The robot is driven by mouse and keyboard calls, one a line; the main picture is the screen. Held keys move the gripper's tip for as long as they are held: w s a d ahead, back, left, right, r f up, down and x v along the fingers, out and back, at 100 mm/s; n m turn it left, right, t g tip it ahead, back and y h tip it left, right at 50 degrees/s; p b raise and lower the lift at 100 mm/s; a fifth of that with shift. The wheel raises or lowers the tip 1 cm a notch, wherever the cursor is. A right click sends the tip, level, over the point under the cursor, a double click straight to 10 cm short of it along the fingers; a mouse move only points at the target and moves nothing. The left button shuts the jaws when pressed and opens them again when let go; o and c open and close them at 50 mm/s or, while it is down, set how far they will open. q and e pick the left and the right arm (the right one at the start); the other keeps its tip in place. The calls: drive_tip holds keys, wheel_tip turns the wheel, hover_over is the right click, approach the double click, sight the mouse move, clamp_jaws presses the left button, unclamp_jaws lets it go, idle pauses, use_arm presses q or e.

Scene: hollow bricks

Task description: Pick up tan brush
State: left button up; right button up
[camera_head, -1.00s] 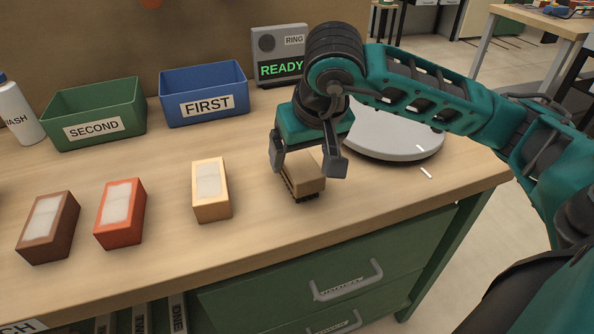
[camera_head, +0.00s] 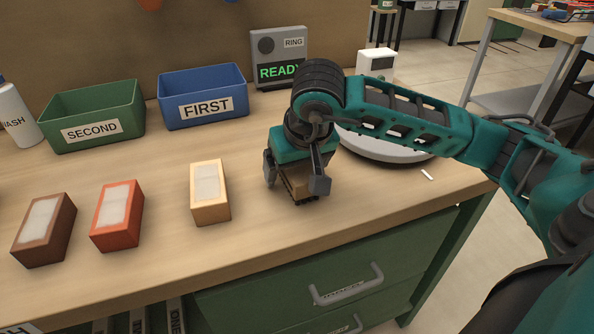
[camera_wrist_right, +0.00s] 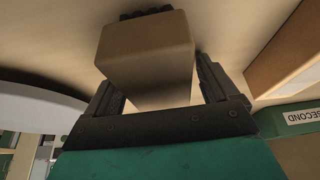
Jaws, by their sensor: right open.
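The tan brush (camera_head: 300,186) is a tan block with dark bristles underneath, on the wooden table (camera_head: 270,240) near its front edge. My right gripper (camera_head: 294,182) is over it from above, its fingers down on either side of the block. In the right wrist view the brush (camera_wrist_right: 146,50) lies between the two open fingers (camera_wrist_right: 158,88), with a visible gap on the right side. My left gripper is not in view.
A cream brick (camera_head: 210,207), an orange brick (camera_head: 135,222) and a brown brick (camera_head: 62,232) stand to the left. Behind are a green SECOND bin (camera_head: 115,112), a blue FIRST bin (camera_head: 228,84) and a RING box (camera_head: 268,48) reading READY. A round grey plate (camera_head: 385,152) is right of the gripper.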

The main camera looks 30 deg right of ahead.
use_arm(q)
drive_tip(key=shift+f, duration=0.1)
use_arm(e)
drive_tip(key=shift+c, duration=0.2)
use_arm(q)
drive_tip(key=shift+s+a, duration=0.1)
use_arm(e)
drive_tip(key=c, duration=1.1)
drive_tip(key=shift+r+p, duration=0.25)
drive_tip(key=shift+p, duration=0.05)
use_arm(q)
drive_tip(key=p, duration=0.1)
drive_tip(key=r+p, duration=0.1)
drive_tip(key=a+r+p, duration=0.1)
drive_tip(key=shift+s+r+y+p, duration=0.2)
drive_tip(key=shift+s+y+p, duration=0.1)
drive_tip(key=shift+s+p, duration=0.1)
use_arm(e)
wheel_tip(320, 180, up, 20)
drive_tip(key=shift+f, duration=0.15)
